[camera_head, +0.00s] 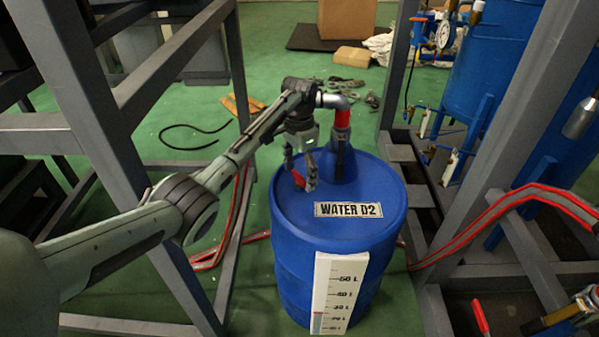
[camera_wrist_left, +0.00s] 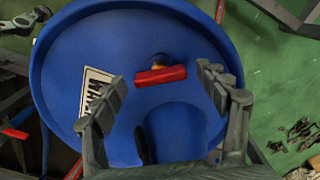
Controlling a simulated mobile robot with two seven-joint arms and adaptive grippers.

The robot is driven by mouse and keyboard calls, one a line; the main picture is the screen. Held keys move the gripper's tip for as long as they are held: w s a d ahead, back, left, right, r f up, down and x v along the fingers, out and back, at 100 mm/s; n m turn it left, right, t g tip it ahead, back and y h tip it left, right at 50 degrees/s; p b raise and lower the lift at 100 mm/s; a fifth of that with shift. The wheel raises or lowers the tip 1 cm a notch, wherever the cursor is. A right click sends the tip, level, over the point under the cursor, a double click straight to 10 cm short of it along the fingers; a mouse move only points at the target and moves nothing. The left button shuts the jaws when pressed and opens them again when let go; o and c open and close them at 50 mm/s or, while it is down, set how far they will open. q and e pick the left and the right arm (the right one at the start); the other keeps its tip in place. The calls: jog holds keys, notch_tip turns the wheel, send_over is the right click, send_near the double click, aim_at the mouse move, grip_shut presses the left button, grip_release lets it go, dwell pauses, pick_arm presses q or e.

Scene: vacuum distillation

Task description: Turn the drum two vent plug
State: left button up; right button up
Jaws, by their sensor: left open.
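The blue drum (camera_head: 340,225) labelled "WATER D2" stands upright on the floor. Its vent plug (camera_head: 298,179) has a red bar handle on the drum's top, and it is partly hidden by my fingers in the head view. In the left wrist view the plug (camera_wrist_left: 160,76) shows clearly, with a small brass-coloured part beside the red bar. My left gripper (camera_head: 300,172) points down over the drum top. Its fingers (camera_wrist_left: 159,78) are open, one on each side of the red bar, with gaps between. My right gripper is not in view.
A grey pipe elbow with a red collar (camera_head: 342,118) rises from the drum's back, close to my gripper. A white level scale (camera_head: 337,293) is on the drum's front. Grey frame posts (camera_head: 510,110) stand on both sides. Red-edged hoses (camera_head: 490,215) run at the right.

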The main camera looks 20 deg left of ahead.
pick_arm(q)
jog(key=c, duration=1.2)
jog(key=shift+o, duration=0.2)
jog(key=shift+n, duration=0.3)
jog(key=n, duration=0.3)
jog(key=shift+r+n, duration=0.1)
jog(key=shift+n, duration=0.2)
jog(key=n, duration=0.4)
jog(key=shift+n, duration=0.3)
jog(key=n, duration=0.3)
jog(key=shift+n, duration=0.3)
jog(key=shift+w+n, duration=0.1)
jog(key=shift+n, duration=2.1)
